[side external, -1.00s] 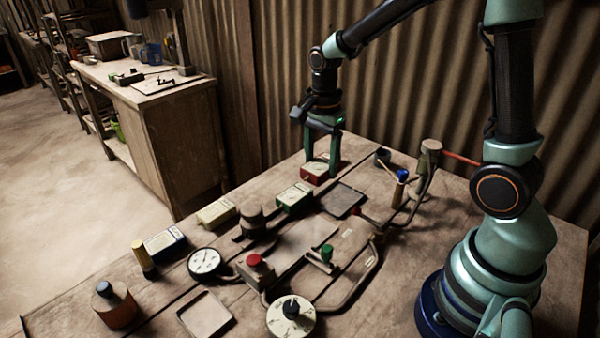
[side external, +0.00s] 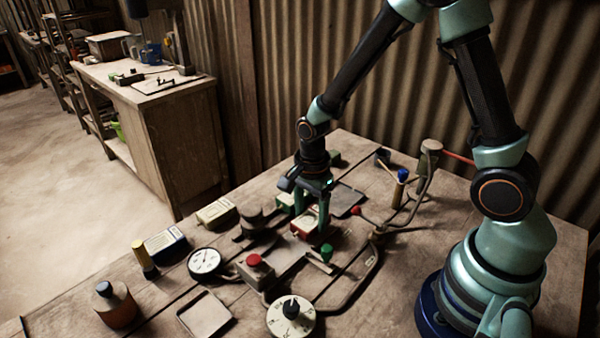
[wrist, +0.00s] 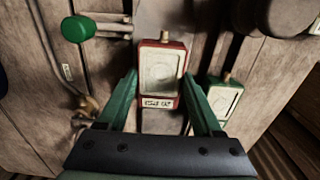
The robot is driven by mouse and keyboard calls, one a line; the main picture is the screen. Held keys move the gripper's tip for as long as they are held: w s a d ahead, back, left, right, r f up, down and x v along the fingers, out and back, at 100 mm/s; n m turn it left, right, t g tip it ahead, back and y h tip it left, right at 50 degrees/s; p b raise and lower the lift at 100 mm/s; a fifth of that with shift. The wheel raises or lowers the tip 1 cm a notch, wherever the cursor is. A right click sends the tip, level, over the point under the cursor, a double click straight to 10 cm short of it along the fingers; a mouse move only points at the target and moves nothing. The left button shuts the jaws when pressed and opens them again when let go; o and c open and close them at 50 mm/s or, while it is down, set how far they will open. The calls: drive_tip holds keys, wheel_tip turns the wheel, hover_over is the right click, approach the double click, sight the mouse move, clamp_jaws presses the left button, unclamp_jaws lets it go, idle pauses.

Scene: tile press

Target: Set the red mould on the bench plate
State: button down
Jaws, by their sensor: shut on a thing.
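The red mould (side external: 303,229) is a small red block with a pale recessed face and a label. My gripper (side external: 311,210) is shut on it, with one green finger on each side. In the wrist view the red mould (wrist: 160,75) lies between the fingers, over a light grey plate strip (wrist: 160,16). In the side view the grey plate (side external: 285,262) extends in front of the mould, toward the red knob. Whether the mould touches this plate or hangs just above it, I cannot tell.
A green mould (wrist: 222,98) sits close to one finger. A green-knobbed lever (side external: 325,254) and a red knob (side external: 254,261) stand near the plate. A dark tray (side external: 345,200) lies behind; a pale empty tray (side external: 205,314) lies at the front.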

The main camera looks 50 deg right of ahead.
drive_tip(key=shift+f, duration=0.4)
drive_tip(key=shift+f, duration=0.4)
idle(0.4)
unclamp_jaws()
drive_tip(key=s+r+n+t, duration=0.2)
drive_tip(key=s+r+n, duration=0.1)
drive_tip(key=r+n, duration=0.6)
drive_tip(key=s+d+r+n+t, duration=0.1)
drive_tip(key=s+r+n+t, duration=0.2)
drive_tip(key=r+n, duration=0.6)
wheel_tip(320, 180, up, 6)
drive_tip(key=shift+s+d+t, duration=0.25)
drive_tip(key=shift+d+t, duration=0.05)
